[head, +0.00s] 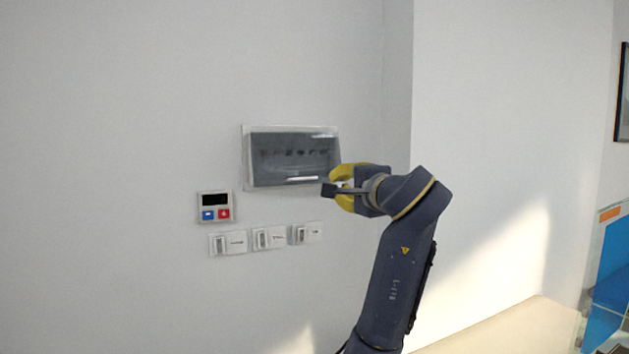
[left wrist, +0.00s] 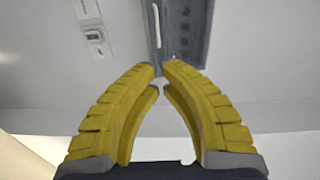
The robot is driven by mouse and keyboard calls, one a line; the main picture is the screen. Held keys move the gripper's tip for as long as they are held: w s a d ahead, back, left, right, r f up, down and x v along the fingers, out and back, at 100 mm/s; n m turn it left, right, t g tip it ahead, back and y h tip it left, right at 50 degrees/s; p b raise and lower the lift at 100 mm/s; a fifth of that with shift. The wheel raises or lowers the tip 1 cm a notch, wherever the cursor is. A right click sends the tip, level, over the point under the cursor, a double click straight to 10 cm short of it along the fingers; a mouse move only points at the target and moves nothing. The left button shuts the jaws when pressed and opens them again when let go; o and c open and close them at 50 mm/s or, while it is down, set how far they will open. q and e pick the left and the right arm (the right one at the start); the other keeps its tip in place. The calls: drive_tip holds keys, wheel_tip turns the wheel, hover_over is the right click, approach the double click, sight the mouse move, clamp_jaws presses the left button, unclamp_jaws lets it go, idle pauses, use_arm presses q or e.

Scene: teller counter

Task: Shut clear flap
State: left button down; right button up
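The clear flap (head: 293,160) covers a wall box in the head view, with a row of small dark switches visible behind it. A pale handle strip (head: 302,179) runs along its lower edge. The flap seems to stand slightly off the backing frame (head: 246,150) at the bottom; I cannot tell how far. My left gripper (head: 335,187) is at the flap's lower right corner. In the left wrist view its yellow fingers (left wrist: 160,68) converge almost tip to tip with nothing seen between them, and the box (left wrist: 185,30) lies beyond. Contact cannot be judged. My right gripper is out of view.
A keypad (head: 215,206) with blue and red buttons is on the wall at lower left. Several labelled switch plates (head: 268,238) sit below the box. A wall corner stands to the right, and a blue panel (head: 612,250) is at the far right.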

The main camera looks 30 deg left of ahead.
sight(311, 178)
use_arm(q)
drive_tip(key=x, duration=1.4)
drive_tip(key=shift+s+a+f, duration=0.1)
drive_tip(key=shift+f, duration=0.05)
